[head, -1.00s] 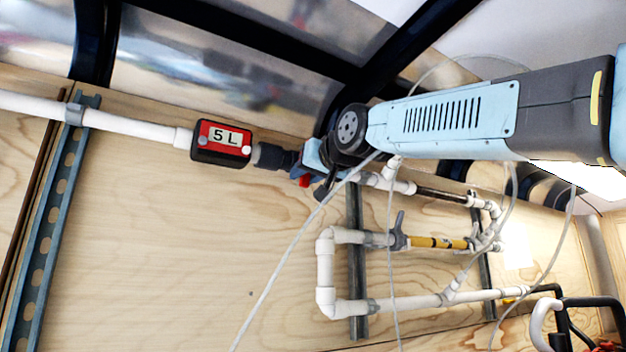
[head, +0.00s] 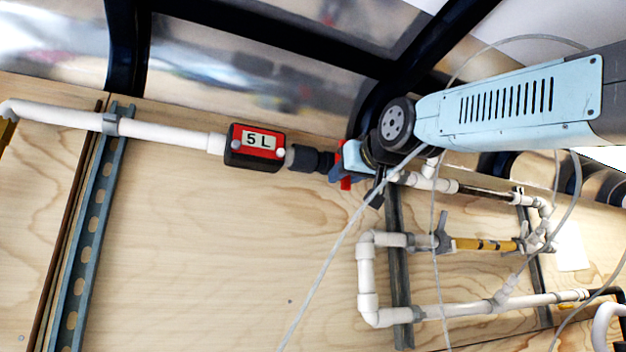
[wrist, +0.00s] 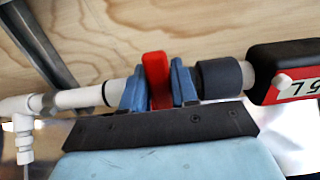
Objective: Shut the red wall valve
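The red valve handle (wrist: 157,80) sits on the white wall pipe (wrist: 80,98) in the wrist view and lies across the pipe's line there. My gripper (wrist: 158,88) has one blue finger on each side of the handle, and both seem to touch it. In the head view, the red handle (head: 346,183) shows only as a small piece below my gripper (head: 345,160). The rest of the valve is hidden behind the fingers and wrist. A dark coupling (wrist: 218,79) is right beside the finger on the right.
A red and black box marked "5 L" (head: 255,147) is on the same pipe, left of my gripper in the head view. Lower right are a white pipe loop (head: 367,275) and a yellow-banded pipe (head: 480,245). Thin pale cables hang before the plywood wall (head: 230,260).

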